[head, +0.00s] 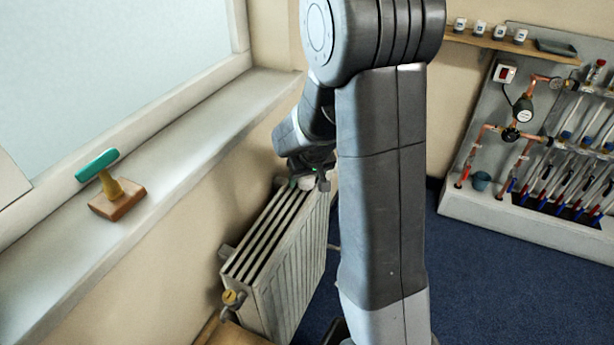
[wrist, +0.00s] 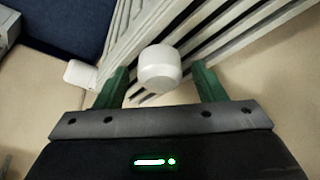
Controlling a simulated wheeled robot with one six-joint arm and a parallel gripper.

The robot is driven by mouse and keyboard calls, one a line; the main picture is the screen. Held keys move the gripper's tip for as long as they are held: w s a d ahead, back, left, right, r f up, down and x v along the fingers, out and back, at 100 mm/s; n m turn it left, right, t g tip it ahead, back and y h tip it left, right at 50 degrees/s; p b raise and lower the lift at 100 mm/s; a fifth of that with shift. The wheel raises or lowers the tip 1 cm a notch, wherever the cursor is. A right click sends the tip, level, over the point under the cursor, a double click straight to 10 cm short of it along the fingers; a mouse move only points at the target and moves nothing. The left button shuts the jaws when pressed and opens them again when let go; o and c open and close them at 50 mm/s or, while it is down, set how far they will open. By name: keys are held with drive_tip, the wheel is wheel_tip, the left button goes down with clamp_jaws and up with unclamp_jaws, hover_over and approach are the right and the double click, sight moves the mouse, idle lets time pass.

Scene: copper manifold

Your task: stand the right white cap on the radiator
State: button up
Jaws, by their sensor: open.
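A white cap (wrist: 159,68) stands on the slatted top of the white radiator (wrist: 205,30) in the wrist view. My gripper (wrist: 160,82) is open, with its green fingers on either side of the cap and a gap visible at each side. In the head view my gripper (head: 308,178) is at the far end of the radiator (head: 290,268), low over its top. The cap (head: 306,183) shows there only as a small white patch, partly hidden by the gripper.
A window sill (head: 150,165) runs along the left and holds a wooden block with a teal-topped piece (head: 110,185). A shelf (head: 500,42) with several small white-topped items is at the upper right, above a copper pipe panel (head: 520,130). Blue floor (head: 490,280) lies clear between.

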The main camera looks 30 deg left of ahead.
drive_tip(key=v, duration=1.2)
